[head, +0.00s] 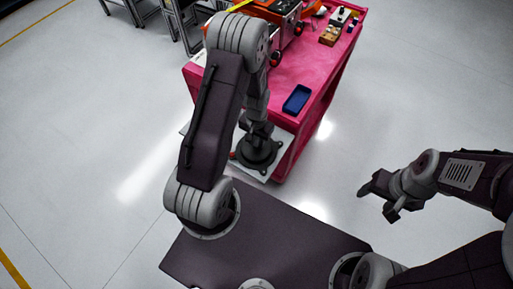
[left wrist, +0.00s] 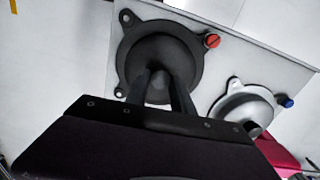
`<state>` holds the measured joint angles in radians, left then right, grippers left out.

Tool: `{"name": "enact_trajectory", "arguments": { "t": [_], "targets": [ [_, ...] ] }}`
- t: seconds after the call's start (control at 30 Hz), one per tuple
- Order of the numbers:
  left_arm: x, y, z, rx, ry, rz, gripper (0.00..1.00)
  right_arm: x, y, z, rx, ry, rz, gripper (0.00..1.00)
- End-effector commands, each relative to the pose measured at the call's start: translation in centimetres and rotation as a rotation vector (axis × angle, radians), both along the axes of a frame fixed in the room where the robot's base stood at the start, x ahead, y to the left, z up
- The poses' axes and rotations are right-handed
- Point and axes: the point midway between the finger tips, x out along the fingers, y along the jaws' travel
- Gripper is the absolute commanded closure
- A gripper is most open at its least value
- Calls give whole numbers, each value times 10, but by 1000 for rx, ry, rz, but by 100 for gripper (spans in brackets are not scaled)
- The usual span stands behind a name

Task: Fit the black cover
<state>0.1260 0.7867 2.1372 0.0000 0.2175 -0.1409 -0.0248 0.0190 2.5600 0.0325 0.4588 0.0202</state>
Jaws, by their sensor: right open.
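The black cover (left wrist: 187,52) is a round dark disc with small ears on its rim and a central knob (left wrist: 158,90). In the left wrist view it lies over a pale plate (left wrist: 262,58). The head view shows the cover (head: 259,158) at the cart's near end. My left gripper (left wrist: 160,82) has one finger on each side of the knob and looks shut on it. I cannot tell whether the cover touches the plate. My right gripper (head: 379,198) is open and empty over the floor at right, away from the cart.
A silver dome (left wrist: 243,108) sits beside the cover, with a red knob (left wrist: 212,40) and a blue knob (left wrist: 286,102) nearby. The pink cart (head: 313,63) carries a blue tray (head: 297,99), an orange machine and small parts at the back. The floor at right is clear.

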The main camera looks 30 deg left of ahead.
Motion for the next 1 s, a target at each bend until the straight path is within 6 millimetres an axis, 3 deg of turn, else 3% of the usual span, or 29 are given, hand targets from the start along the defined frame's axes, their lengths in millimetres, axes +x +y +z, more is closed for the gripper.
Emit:
{"name": "enact_trajectory", "arguments": {
  "t": [0.17,0.7,1.0],
  "targets": [
    [0,0,8,0,-1,0,100,0,0,7,0,0,0,40],
    [0,0,72,0,0,0,100,0,0,65,0,0,0,40],
    [0,0,70,0,0,0,100,0,0,63,0,0,0,40]
  ]
}}
